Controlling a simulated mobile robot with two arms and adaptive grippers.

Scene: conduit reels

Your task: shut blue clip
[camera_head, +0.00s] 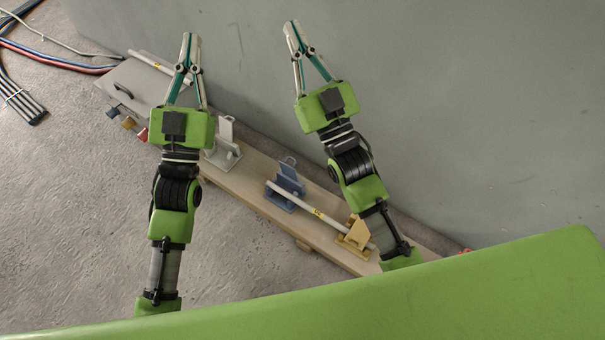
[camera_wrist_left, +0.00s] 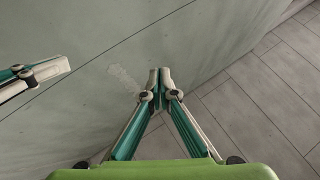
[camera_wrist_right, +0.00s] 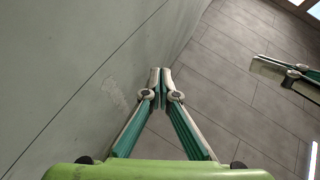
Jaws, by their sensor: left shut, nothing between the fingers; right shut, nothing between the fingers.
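The blue clip (camera_head: 286,187) stands on the wooden board in the head view, between the grey clip and the yellow clip. Its upper flap is raised, and a white conduit (camera_head: 312,210) runs from its base to the yellow clip (camera_head: 355,234). My left gripper (camera_head: 190,36) is shut and empty, raised above the board's far left part near the wall. My right gripper (camera_head: 291,24) is shut and empty, in front of the wall, beyond the blue clip. The wrist views show the left fingertips (camera_wrist_left: 160,72) and right fingertips (camera_wrist_right: 160,72) together, with no clip in sight.
A grey clip (camera_head: 224,146) with a raised flap stands left of the blue one on the wooden board (camera_head: 240,184). A grey box (camera_head: 135,88) is at the board's left end. Cables (camera_head: 45,52) lie on the floor at upper left. The wall (camera_head: 440,100) rises behind the board.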

